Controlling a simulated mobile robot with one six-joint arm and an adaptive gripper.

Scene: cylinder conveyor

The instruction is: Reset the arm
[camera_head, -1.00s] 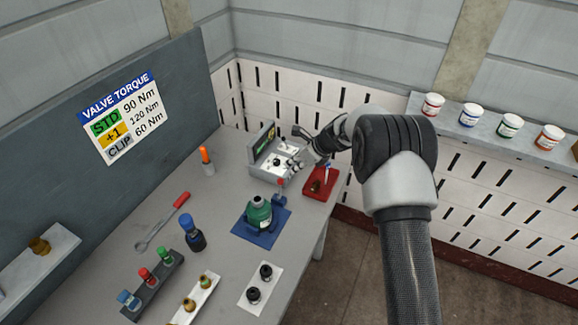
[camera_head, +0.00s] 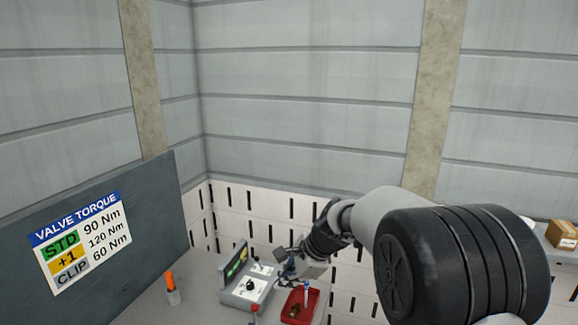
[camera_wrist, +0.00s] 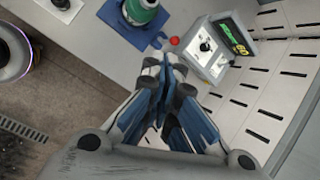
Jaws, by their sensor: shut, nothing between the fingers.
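My gripper (camera_head: 285,273) is low in the head view, its fingers between the grey control box and the red tray. In the wrist view my gripper (camera_wrist: 164,62) has its blue-grey fingers together with nothing between them. My arm reaches in from the right, its large black joint filling the lower right of the head view. The fingers point toward the control box (camera_head: 238,291) and the green bottle (camera_wrist: 139,10); I cannot tell the exact gap.
A red tray (camera_head: 312,310) with small items is right of the control box. An orange-capped marker (camera_head: 172,288) stands on the grey table at left. A torque sign (camera_head: 84,245) hangs on the dark panel. A cardboard box (camera_head: 561,234) sits on the right shelf.

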